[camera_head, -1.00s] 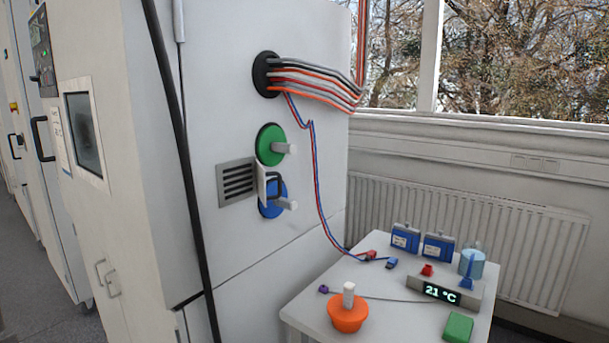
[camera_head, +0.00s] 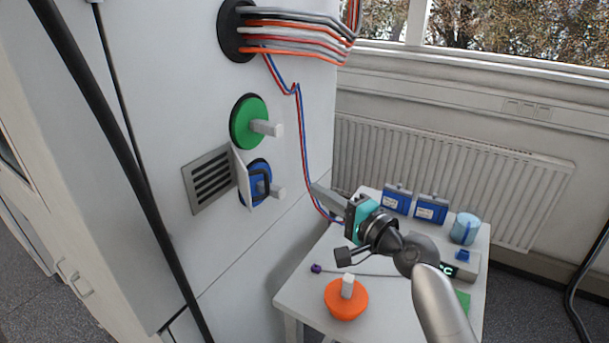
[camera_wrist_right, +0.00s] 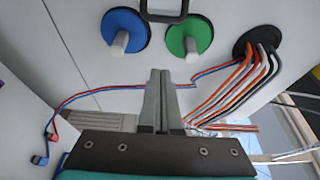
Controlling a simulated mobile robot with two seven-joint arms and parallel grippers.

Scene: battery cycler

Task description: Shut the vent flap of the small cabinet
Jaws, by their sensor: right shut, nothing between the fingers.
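The vent flap (camera_head: 241,177) is a thin white panel beside the slatted grey vent (camera_head: 209,179) on the cabinet's side. It stands open, sticking out from the cabinet face, with the slats uncovered. Its black handle (camera_head: 262,186) shows in front of the blue disc; the handle also shows at the top edge of the right wrist view (camera_wrist_right: 165,14). My right gripper (camera_head: 318,189) is shut and empty, to the right of the flap and apart from it. Its closed fingers (camera_wrist_right: 160,76) point toward the cabinet in the right wrist view. My left gripper is not in view.
A green disc (camera_head: 247,122) and a blue disc (camera_head: 257,196) with protruding pegs flank the flap. Cables (camera_head: 300,130) hang to its right.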

